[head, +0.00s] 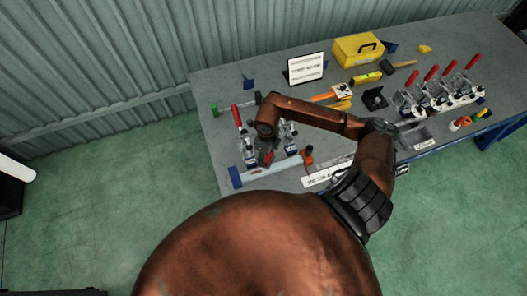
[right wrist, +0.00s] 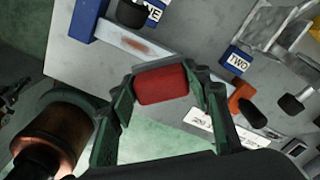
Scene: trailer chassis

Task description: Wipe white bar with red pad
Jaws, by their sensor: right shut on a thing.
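The white bar (head: 286,166) lies along the near edge of the grey table, between a blue block (head: 235,177) and an orange-handled clamp (head: 308,156). In the right wrist view the bar (right wrist: 112,34) carries a reddish-brown smudge (right wrist: 136,43). My right gripper (head: 265,157) is over the bar. Its fingers are shut on the red pad (right wrist: 162,84), which covers part of the bar beside the smudge in the wrist view. I cannot tell whether the pad touches the bar. My left gripper is not in view.
Toggle clamps with labels ONE or TWO stand close behind the bar; one label, TWO (right wrist: 236,61), is readable. A red-handled clamp (head: 237,116) rises near my gripper. A yellow toolbox (head: 358,50), a sign (head: 306,68) and more clamps (head: 440,95) stand farther back.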

